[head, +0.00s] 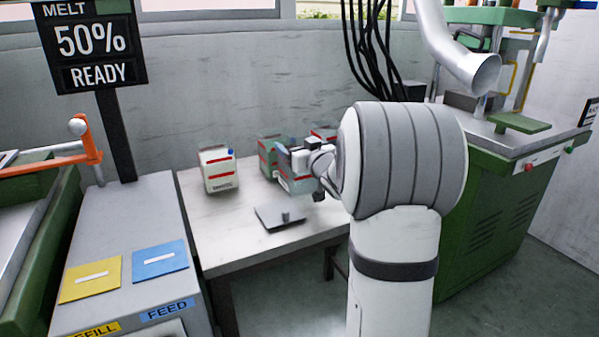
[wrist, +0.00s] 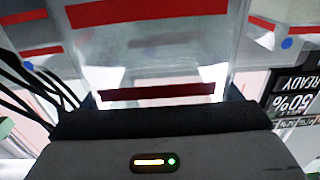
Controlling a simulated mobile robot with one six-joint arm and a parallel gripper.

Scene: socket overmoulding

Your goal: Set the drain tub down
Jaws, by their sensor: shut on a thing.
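My gripper (head: 302,163) is over the table and shut on a pale, translucent tub with red stripes, which I take as the drain tub (head: 297,184). In the wrist view the tub (wrist: 150,62) fills the upper middle, just beyond the dark jaw edge (wrist: 160,120). My arm partly hides the gripper and tub in the head view. I cannot tell whether the tub's base touches the table (head: 245,255).
Other red-striped containers (head: 268,152) stand behind the held tub. A dark flat plate with a knob (head: 279,217) lies in front. The table's front left is clear. A green machine (head: 500,200) stands right.

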